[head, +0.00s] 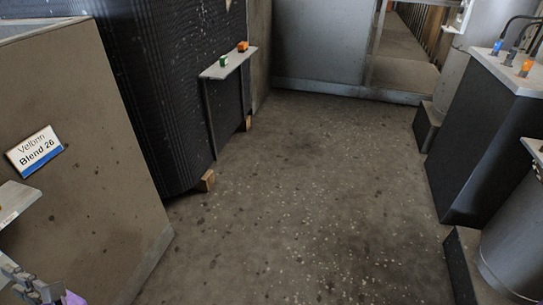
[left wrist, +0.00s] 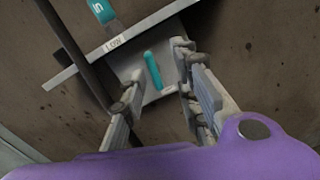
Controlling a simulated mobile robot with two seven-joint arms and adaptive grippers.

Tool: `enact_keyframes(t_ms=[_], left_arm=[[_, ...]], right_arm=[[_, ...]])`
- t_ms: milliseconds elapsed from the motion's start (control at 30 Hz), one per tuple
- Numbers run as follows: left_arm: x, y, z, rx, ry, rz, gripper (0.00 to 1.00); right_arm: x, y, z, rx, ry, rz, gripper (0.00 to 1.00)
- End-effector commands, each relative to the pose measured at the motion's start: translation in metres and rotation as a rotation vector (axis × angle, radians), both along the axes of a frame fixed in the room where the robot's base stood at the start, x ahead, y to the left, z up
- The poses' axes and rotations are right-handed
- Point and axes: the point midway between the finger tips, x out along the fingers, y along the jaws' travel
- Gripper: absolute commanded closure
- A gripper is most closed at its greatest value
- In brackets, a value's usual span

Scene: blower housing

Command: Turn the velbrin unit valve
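The velbrin unit (head: 85,150) is a brown cabinet at the left of the head view, with a "Velbrin Blend 26" sign (head: 35,151). A short teal bar (left wrist: 153,70), which looks like a valve lever, sits on a pale grey plate (left wrist: 163,95) in the left wrist view. My left gripper (left wrist: 156,65) is open, its fingers on either side of the teal bar; I cannot tell whether they touch it. In the head view only part of this gripper (head: 32,287) shows at the bottom left corner. My right gripper is out of view.
A pale ledge (head: 14,202) juts from the cabinet. The wrist view shows a labelled strip (left wrist: 150,24), a teal piece (left wrist: 103,12) and a dark rod (left wrist: 75,52). A small shelf (head: 228,66) holds green and orange parts. The floor (head: 300,200) is clear.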

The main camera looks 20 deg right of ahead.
Motion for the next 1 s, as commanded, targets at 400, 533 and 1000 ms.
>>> enact_keyframes(t_ms=[400,533,1000], left_arm=[[0.019,0.038,-0.009,-0.106,-0.055,0.042,0.71],[0.031,0.053,-0.01,-0.105,-0.055,0.041,0.71],[0.043,0.067,-0.01,-0.107,-0.053,0.041,0.71]], right_arm=[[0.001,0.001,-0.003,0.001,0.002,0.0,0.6],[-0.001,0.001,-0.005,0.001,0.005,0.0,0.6],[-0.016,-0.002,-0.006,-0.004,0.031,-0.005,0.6]])
